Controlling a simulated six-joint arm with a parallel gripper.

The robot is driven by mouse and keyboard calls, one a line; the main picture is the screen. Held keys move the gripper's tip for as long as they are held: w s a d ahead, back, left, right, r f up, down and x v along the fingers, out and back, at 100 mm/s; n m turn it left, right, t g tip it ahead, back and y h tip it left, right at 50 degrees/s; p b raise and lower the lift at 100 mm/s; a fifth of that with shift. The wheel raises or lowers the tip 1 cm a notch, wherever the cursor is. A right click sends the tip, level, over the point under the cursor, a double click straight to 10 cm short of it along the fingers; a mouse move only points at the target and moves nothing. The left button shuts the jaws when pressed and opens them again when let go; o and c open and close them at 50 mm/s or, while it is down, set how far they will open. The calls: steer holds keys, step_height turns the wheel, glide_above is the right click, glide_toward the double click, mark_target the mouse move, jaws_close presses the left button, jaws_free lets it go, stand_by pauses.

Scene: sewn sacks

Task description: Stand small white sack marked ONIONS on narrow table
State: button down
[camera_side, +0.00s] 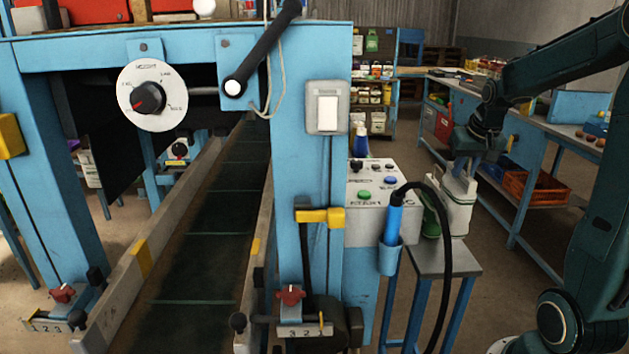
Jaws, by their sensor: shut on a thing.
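A small white sack (457,206) with a green band is upright at the far end of the narrow grey table (445,262). Its marking cannot be read from here. My gripper (463,171) points down and is shut on the top of the sack. The sack's lower end shows at the table's back edge; I cannot tell whether it rests on the top or hangs just above it. A control box and a black cable hide part of the table's left side.
A control box (370,182) and a blue holder (391,258) with a looping black cable (447,225) stand close left of the sack. A blue machine frame (308,200) and conveyor (205,240) fill the left. A workbench (540,150) with an orange crate (532,188) stands behind right.

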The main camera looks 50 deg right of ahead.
mark_target(460, 185)
steer(key=shift+f, duration=4.6)
steer(key=c, duration=1.3)
jaws_free()
steer(key=shift+c, duration=0.2)
steer(key=shift+v, duration=6.1)
